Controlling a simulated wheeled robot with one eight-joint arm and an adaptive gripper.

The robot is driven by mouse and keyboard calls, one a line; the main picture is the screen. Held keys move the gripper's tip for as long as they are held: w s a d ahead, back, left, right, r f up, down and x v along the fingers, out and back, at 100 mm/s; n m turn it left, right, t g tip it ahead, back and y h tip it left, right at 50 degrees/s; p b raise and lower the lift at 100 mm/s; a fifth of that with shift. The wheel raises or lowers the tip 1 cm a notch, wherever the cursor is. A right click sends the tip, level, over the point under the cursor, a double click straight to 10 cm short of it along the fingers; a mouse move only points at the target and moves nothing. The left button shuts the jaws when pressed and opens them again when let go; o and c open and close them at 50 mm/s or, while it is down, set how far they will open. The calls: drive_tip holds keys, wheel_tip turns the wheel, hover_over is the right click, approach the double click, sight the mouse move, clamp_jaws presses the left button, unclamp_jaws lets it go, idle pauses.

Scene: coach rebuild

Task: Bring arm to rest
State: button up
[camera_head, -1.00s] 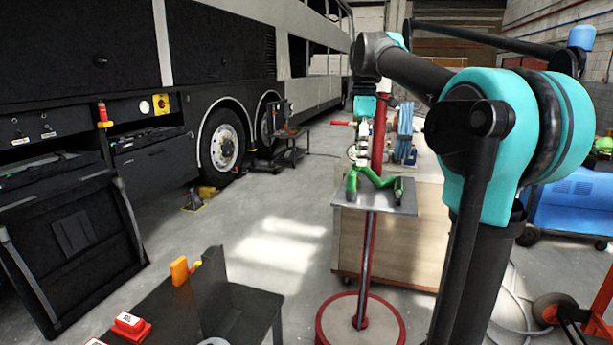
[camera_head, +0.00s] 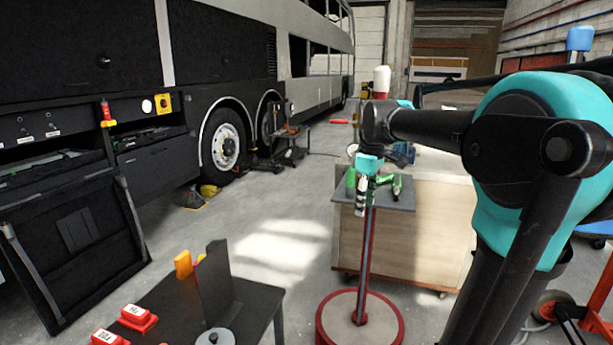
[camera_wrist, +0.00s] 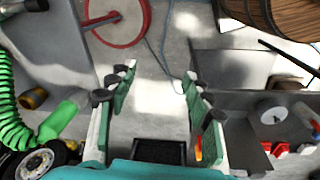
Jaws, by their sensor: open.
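My gripper (camera_head: 361,212) hangs from my bent arm near the middle of the head view, beside or in front of a small grey stand top. Its fingers point down and are narrow there. In the wrist view my gripper (camera_wrist: 155,80) shows two green-padded fingers spread wide apart, with nothing between them but grey floor beyond. It is open and empty. The head view cannot tell how close the fingers are to the stand top (camera_head: 405,201).
The stand has a red post and round red-rimmed base (camera_head: 330,330). A wooden cabinet (camera_head: 430,240) stands behind it. A black table (camera_head: 258,300) with red boxes (camera_head: 137,318) is at front left. A bus (camera_head: 190,60) lines the left. Floor between is clear.

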drive_tip(key=s+d+f+m+t, duration=0.1)
drive_tip(key=s+f+m, duration=0.4)
drive_tip(key=s+f, duration=0.4)
drive_tip(key=s+d+f+m+t, duration=0.1)
drive_tip(key=s+f+m, duration=0.5)
drive_tip(key=f, duration=1.1)
drive_tip(key=s, duration=0.4)
drive_tip(key=shift+d+t, duration=0.25)
drive_tip(key=shift+t, duration=0.15)
drive_tip(key=shift+s, duration=0.1)
